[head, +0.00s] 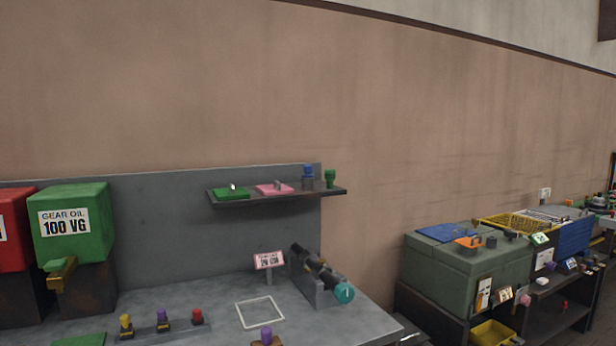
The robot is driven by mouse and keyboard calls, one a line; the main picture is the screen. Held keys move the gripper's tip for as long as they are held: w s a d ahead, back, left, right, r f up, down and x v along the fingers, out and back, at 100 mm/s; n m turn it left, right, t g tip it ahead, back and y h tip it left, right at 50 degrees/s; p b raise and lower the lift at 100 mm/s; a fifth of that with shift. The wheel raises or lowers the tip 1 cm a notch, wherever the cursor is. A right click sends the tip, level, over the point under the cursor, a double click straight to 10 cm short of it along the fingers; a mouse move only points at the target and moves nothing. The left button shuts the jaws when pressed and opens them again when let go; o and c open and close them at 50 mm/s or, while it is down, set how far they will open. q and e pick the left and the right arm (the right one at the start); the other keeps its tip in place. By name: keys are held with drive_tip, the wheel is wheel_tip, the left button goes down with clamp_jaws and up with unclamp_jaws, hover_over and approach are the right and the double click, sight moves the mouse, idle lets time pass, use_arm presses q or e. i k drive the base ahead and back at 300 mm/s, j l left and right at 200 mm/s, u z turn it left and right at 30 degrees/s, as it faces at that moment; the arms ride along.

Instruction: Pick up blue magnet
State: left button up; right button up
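A small blue piece (308,177) stands upright near the right end of the dark wall shelf (276,198); it may be the blue magnet, but it is too small to be sure. A small green piece (330,179) stands just to its right. Neither of my grippers is in the head view, so nothing shows of what they hold.
The grey bench (203,296) carries a green gear oil tank (92,218), a white square frame (260,313), a sign (269,260) and a dark cylinder with a teal end (344,293). A green pad (231,194) and pink pad (267,190) lie on the shelf. Cluttered benches stand right.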

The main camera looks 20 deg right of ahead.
sight(307, 168)
drive_tip(key=i+l+z, duration=0.2)
drive_tip(key=z, duration=0.2)
drive_tip(key=i+z, duration=0.35)
drive_tip(key=i+l, duration=0.05)
drive_tip(key=i, duration=0.05)
